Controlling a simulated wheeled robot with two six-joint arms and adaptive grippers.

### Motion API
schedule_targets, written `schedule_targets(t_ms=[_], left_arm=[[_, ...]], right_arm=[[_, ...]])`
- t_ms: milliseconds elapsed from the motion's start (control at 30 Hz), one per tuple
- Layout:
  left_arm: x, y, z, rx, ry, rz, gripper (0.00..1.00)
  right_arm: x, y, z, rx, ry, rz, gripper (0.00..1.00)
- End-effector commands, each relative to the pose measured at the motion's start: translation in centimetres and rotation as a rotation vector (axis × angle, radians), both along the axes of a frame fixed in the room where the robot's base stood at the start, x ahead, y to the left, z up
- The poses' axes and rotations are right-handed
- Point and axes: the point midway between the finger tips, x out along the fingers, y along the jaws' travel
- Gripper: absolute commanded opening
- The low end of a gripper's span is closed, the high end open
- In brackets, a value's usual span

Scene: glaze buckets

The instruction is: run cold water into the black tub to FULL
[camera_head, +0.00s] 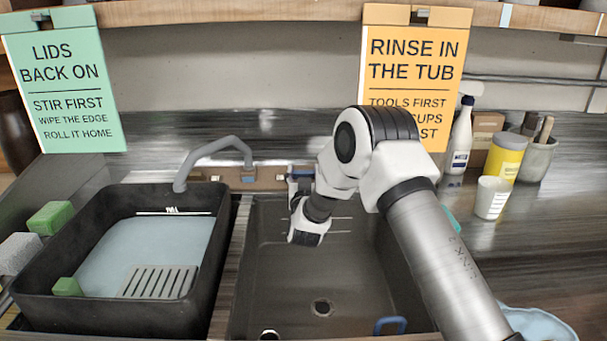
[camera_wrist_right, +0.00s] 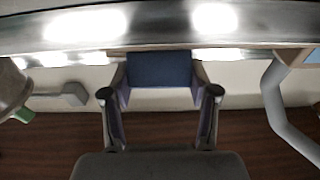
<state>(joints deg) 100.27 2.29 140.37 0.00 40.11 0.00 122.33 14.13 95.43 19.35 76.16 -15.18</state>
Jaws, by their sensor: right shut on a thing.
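The black tub (camera_head: 120,318) stands at the left, holding pale blue water (camera_head: 150,245). A white line with small lettering (camera_head: 172,212) marks its back inner wall; the water's far edge appears just below it. My right gripper (camera_head: 300,182) is at the back wall behind the sink, right of the spout. In the wrist view my right gripper (camera_wrist_right: 160,98) is shut on a dark blue handle (camera_wrist_right: 160,70). In the head view the hand mostly hides this handle. My left gripper is out of view.
A grey sink (camera_head: 300,285) lies right of the tub, with a blue handle-like loop (camera_head: 389,325) at its front. A spray bottle (camera_head: 460,140), white cup (camera_head: 492,197) and yellow jar (camera_head: 505,157) stand at the right.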

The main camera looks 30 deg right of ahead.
Motion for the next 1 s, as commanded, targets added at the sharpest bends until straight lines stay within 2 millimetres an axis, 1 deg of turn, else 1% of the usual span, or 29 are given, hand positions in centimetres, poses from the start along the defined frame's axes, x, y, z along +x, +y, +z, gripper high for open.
schedule_targets(t_ms=[100, 133, 167, 200, 500, 567, 633, 767, 900, 1000], left_arm=[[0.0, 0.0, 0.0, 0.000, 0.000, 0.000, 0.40], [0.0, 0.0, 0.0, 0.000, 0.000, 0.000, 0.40], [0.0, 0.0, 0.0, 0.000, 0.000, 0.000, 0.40], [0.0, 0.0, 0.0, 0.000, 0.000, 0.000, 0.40], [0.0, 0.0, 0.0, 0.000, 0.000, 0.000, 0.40], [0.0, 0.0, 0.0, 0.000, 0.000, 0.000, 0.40], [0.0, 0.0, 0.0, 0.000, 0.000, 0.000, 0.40], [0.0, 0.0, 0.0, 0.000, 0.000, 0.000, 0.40], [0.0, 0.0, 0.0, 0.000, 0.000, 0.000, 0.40], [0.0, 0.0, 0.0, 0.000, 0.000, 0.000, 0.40]], right_arm=[[0.0, 0.0, 0.2, 0.000, -0.004, 0.000, 0.25], [0.0, 0.0, 0.2, 0.000, -0.004, 0.000, 0.67], [0.0, 0.0, 0.2, 0.000, -0.004, 0.000, 0.77], [0.0, 0.0, 0.2, 0.000, -0.004, 0.000, 0.85], [0.0, 0.0, 0.0, -0.001, -0.001, 0.001, 0.85], [-0.2, 0.2, 0.0, -0.001, -0.001, 0.001, 0.85], [-0.8, 0.6, -0.2, 0.000, 0.001, 0.003, 0.85], [-3.0, 2.0, -0.6, 0.000, 0.004, 0.003, 0.85], [-6.2, 4.0, -1.1, -0.001, 0.003, 0.004, 0.85], [-8.1, 5.2, -1.4, -0.002, 0.002, 0.004, 0.85]])
